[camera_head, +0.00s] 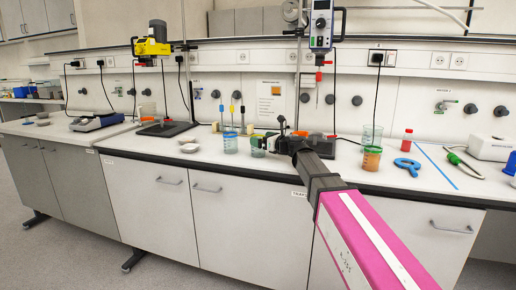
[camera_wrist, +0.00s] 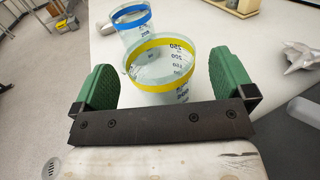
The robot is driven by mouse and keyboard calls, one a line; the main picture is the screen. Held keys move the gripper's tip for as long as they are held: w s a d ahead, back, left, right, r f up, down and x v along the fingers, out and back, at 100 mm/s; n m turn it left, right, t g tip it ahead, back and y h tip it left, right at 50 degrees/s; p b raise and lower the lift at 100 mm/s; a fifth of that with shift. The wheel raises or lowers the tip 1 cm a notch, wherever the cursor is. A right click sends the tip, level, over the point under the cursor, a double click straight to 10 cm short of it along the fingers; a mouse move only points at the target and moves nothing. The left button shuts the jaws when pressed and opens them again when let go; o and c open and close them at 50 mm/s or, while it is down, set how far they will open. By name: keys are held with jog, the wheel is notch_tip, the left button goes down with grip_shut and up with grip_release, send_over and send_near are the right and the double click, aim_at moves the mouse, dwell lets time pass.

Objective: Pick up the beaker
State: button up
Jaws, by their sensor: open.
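A clear beaker with a yellow band and printed volume marks (camera_wrist: 162,68) stands upright in the wrist view, framed between the green fingers of my gripper (camera_wrist: 164,84). The fingers are open, with a gap on each side of the beaker. My gripper's dark crossbar hides part of its lower side. A second beaker with a blue band (camera_wrist: 134,26) stands just behind it. In the head view, my gripper (camera_head: 268,142) is at the bench beside a small beaker (camera_head: 257,148), partly covered by it. A blue-tinted beaker (camera_head: 230,143) stands to its left.
Pale dishes (camera_head: 189,147) lie to the left. A metallic object (camera_wrist: 298,55) lies right of my gripper in the wrist view.

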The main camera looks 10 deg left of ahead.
jog(key=x, duration=0.2)
jog(key=shift+w+a, duration=0.2)
jog(key=shift+a, duration=0.05)
jog(key=c, duration=1.2)
jog(key=shift+r, duration=0.2)
jog(key=shift+c, duration=0.2)
jog(key=s+a+r, duration=0.5)
jog(key=s+r, duration=0.5)
jog(key=shift+a+r, duration=0.25)
jog(key=shift+r, duration=0.05)
jog(key=shift+s, duration=0.15)
